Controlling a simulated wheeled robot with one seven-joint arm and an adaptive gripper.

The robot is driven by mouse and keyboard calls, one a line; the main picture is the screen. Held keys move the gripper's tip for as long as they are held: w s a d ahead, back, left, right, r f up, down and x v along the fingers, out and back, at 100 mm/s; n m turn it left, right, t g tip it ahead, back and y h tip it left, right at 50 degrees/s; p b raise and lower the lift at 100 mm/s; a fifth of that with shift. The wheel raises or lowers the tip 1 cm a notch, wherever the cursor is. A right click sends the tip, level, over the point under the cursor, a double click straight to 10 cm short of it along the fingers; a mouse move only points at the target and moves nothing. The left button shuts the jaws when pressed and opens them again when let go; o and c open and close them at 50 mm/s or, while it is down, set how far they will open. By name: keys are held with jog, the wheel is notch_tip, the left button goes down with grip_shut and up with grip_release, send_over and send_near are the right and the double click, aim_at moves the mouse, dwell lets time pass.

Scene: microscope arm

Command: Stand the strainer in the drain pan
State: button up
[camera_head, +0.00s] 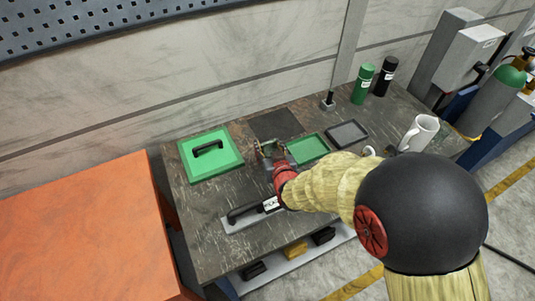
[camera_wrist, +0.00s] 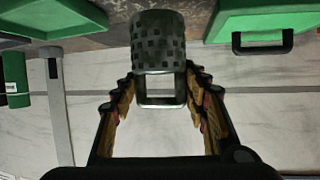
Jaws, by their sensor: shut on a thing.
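The strainer is a dark, checkered cylinder with a metal loop handle (camera_wrist: 160,50) in the wrist view. My gripper (camera_wrist: 159,88) is shut on its handle, with a finger on each side. In the head view my gripper (camera_head: 270,158) is over the workbench, just left of a shallow green tray (camera_head: 308,148). The strainer there is small and partly hidden by my gripper. A grey shallow tray (camera_head: 347,134) lies right of the green one. I cannot tell for certain which tray is the drain pan. The green tray also shows in the wrist view (camera_wrist: 55,18).
A green plate with a black handle (camera_head: 211,153) lies at the left of the bench. A black-handled tool (camera_head: 245,212) lies in front. A dark flat mat (camera_head: 276,125) is behind my gripper. Green (camera_head: 363,84) and black (camera_head: 385,76) cans and a white mug (camera_head: 419,133) stand right.

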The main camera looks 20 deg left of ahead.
aim_at(267, 152)
jog(key=shift+w+a+f, duration=0.25)
jog(key=shift+f, duration=0.15)
jog(key=shift+w+a+f+b, duration=0.1)
jog(key=shift+f+b, duration=0.6)
jog(key=shift+f, duration=0.95)
jog(key=shift+f, duration=0.2)
jog(key=o, duration=1.2)
jog(key=shift+r, duration=0.15)
jog(key=shift+r, duration=0.15)
jog(key=p+v, duration=0.2)
jog(key=v, duration=1)
